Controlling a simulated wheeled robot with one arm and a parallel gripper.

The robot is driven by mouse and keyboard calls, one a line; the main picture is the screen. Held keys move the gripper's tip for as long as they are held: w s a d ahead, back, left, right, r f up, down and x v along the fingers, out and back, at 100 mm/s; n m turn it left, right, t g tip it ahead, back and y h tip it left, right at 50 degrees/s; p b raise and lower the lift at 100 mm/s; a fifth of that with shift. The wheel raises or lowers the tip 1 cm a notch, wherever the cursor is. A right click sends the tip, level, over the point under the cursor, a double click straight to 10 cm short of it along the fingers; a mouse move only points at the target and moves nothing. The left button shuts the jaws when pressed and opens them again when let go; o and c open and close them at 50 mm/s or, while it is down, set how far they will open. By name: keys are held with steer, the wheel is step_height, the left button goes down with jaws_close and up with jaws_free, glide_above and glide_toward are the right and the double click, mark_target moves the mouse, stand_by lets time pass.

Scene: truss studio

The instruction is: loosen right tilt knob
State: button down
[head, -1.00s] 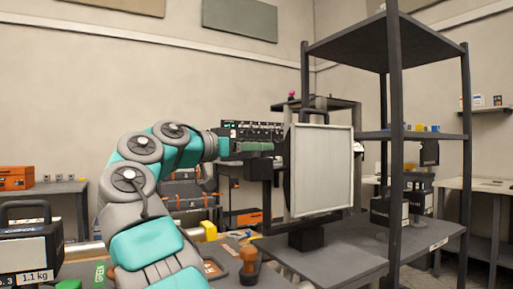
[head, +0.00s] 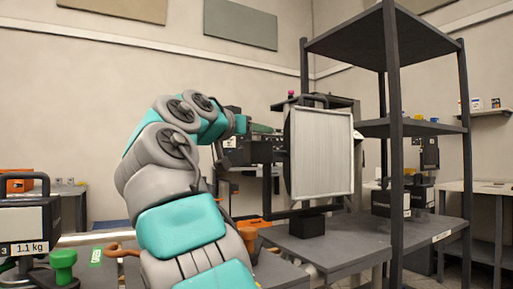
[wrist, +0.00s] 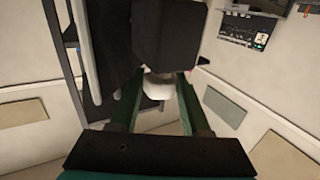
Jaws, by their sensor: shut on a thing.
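The light panel (head: 320,150) stands upright on a dark base (head: 306,224), its pale face toward the head camera. My gripper (wrist: 160,80) reaches in from the left to the panel's left side; its green fingers partly show in the head view (head: 263,128). In the wrist view the fingers are on both sides of a pale rounded knob (wrist: 160,88), shut on it. The knob sits just below a dark block (wrist: 166,40). The knob is hidden in the head view, and I cannot tell its turn angle.
A dark shelf rack (head: 395,129) stands close to the right of the panel. A case (head: 26,222) marked 1.1 kg and a green knob-like object (head: 63,262) are at the left. An orange object (head: 250,229) lies near my arm, left of the panel base.

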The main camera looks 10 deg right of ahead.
steer(key=n+t+y+b, duration=0.2)
steer(key=shift+s+f+y, duration=0.1)
steer(key=shift+f+y, duration=0.05)
steer(key=shift+y, duration=0.25)
steer(key=shift+n+t+y+b, duration=0.5)
steer(key=shift+n+y, duration=0.2)
steer(key=shift+y, duration=0.1)
steer(key=shift+r+y, duration=0.2)
steer(key=shift+y, duration=0.1)
steer(key=shift+c, duration=1.9)
jaws_free()
steer(key=b+v, duration=0.1)
steer(key=v, duration=0.6)
steer(key=shift+s+a+f, duration=0.15)
steer(key=shift+s+a, duration=0.05)
steer(key=shift+s, duration=0.1)
